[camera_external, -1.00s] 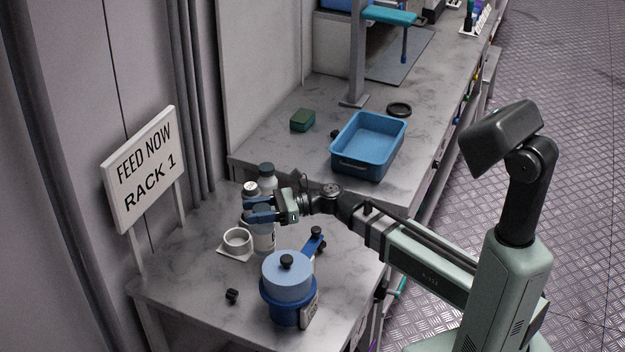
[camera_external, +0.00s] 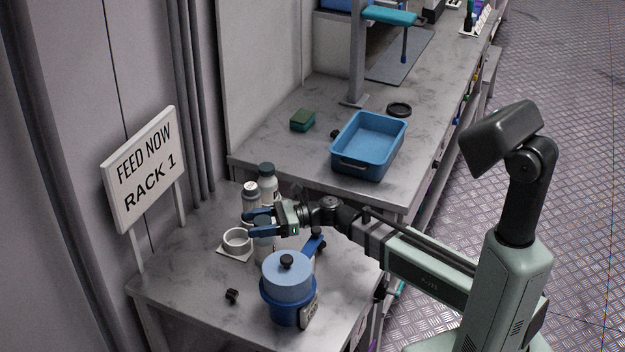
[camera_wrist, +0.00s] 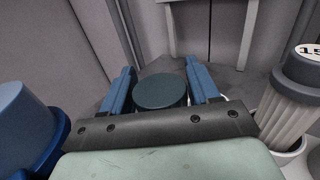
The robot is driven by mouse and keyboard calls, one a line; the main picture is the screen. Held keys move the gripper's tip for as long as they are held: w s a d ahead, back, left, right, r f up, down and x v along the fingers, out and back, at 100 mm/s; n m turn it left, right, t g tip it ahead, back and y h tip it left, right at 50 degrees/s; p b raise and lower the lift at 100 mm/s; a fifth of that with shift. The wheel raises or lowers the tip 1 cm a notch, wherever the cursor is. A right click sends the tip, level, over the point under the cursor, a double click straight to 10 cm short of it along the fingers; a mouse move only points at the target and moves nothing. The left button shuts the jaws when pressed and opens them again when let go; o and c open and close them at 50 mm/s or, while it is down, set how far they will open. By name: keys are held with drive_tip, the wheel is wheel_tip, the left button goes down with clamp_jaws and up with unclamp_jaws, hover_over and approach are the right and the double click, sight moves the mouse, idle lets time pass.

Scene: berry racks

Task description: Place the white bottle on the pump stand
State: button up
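A white bottle (camera_external: 264,249) with a dark cap stands on the near bench, partly hidden under my gripper. My gripper (camera_external: 250,224) is around its top, with one blue finger on either side. In the wrist view the round dark cap (camera_wrist: 160,92) lies between the two fingers of my gripper (camera_wrist: 160,80). The fingers are spread and look close to the cap; I cannot tell whether they touch it. A white ring on a square base (camera_external: 248,255), apparently the pump stand, is just left of the bottle. The ring looks empty.
A blue tray (camera_external: 345,167) is on the far bench.

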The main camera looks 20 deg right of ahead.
sight(267, 220)
drive_tip(key=shift+o, duration=1.1)
drive_tip(key=shift+d+r, duration=0.15)
drive_tip(key=d, duration=0.2)
drive_tip(key=shift+s+d+r, duration=0.2)
drive_tip(key=shift+d+r, duration=0.15)
drive_tip(key=shift+d, duration=0.05)
wheel_tip(267, 220, up, 4)
drive_tip(key=shift+r, duration=1.15)
drive_tip(key=shift+w, duration=0.1)
